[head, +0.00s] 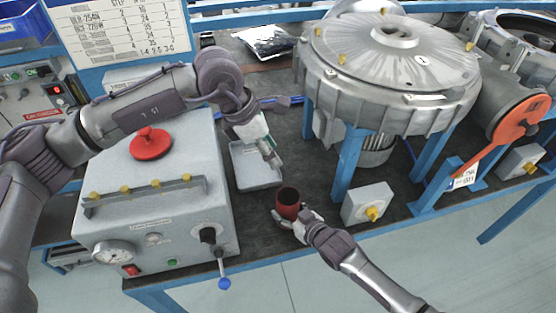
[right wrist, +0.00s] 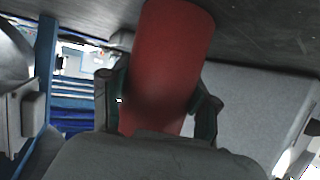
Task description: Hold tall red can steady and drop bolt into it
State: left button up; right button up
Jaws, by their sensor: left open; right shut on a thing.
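The tall red can (head: 289,203) stands on the dark bench top near its front edge, its dark open mouth facing up. My right gripper (head: 291,217) is closed around the can from the front right. The right wrist view shows the red can (right wrist: 168,65) between the two fingers of the right gripper (right wrist: 162,103). My left gripper (head: 272,158) is open, pointing down above the right part of a shallow grey tray (head: 244,183), behind and left of the can. I cannot make out the bolt; the left gripper hides part of the tray.
A grey control box (head: 165,225) with a red knob and gauge stands left of the tray. A small grey box with a yellow knob (head: 368,205) is close to the can's right. The large blower housing (head: 390,65) on blue legs stands behind it.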

pick_arm(q)
jog(key=shift+a+r, duration=0.15)
jog(key=shift+r, duration=0.25)
pick_arm(e)
jog(key=o, duration=1.2)
jog(key=shift+o, duration=0.2)
